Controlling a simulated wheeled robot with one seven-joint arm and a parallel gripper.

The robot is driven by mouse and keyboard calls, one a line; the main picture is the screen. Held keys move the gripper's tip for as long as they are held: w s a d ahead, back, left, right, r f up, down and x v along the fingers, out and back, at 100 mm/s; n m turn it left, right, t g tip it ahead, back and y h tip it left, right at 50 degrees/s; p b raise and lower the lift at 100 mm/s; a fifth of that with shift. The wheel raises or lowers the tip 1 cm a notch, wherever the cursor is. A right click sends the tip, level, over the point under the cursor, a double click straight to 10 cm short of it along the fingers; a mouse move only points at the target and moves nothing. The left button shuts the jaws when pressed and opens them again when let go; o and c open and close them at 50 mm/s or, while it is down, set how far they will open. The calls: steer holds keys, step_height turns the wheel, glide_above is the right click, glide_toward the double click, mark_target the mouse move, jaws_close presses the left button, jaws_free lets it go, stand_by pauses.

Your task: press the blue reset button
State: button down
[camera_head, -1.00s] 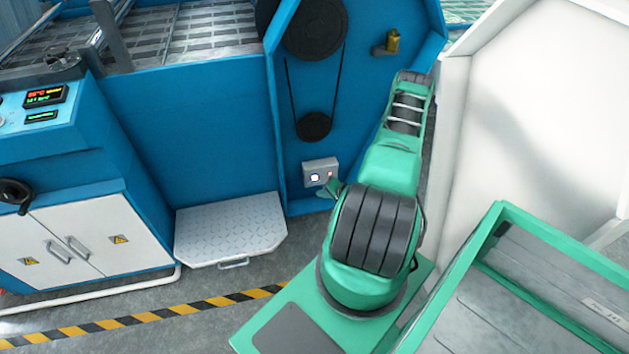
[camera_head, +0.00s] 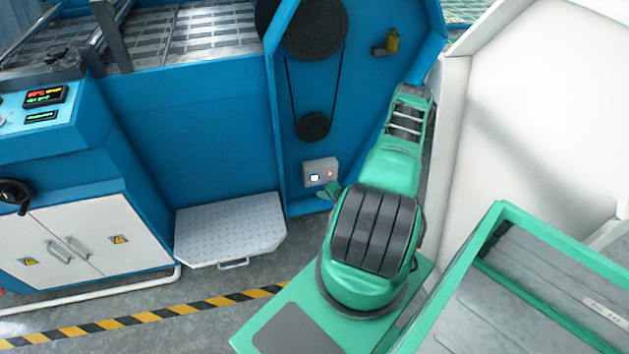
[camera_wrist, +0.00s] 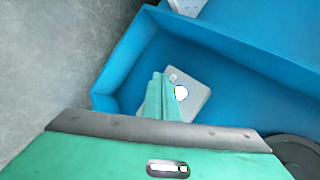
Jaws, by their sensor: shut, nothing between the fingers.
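A small grey control box (camera_head: 320,166) is fixed low on the blue machine panel. It carries a bright, white-looking square button (camera_head: 315,178) on the left and a small red light (camera_head: 330,173) on the right. No clear blue colour shows on the button. My gripper (camera_head: 325,192) is just below and in front of the box, partly hidden behind my arm. In the wrist view the shut green fingers (camera_wrist: 162,78) are over the box (camera_wrist: 199,88), beside the glowing button (camera_wrist: 181,93). I cannot tell whether the tip touches the box.
The blue machine frame's raised edge (camera_head: 278,130) borders the panel. A belt and pulleys (camera_head: 314,126) are above the box. A metal step (camera_head: 231,228) is at left. A white panel (camera_head: 540,120) and a green-rimmed bin (camera_head: 447,290) stand at right.

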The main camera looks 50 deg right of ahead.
steer(key=shift+w+d, duration=0.5)
steer(key=shift+w, duration=0.35)
steer(key=shift+w+d, duration=0.55)
steer(key=shift+w, duration=0.25)
steer(key=shift+w+d, duration=0.5)
steer(key=shift+w, duration=0.35)
steer(key=shift+w, duration=0.15)
steer(key=shift+w+d, duration=0.2)
steer(key=shift+w+d, duration=0.2)
steer(key=shift+w, duration=0.15)
stand_by(1.0)
steer(key=shift+s, duration=0.15)
steer(key=shift+s+a, duration=0.4)
steer(key=shift+s, duration=0.2)
steer(key=shift+s+a, duration=0.45)
steer(key=shift+s, duration=0.25)
steer(key=shift+s+a, duration=0.4)
steer(key=shift+s, duration=0.3)
steer(key=shift+s+a, duration=0.45)
steer(key=shift+s, duration=0.25)
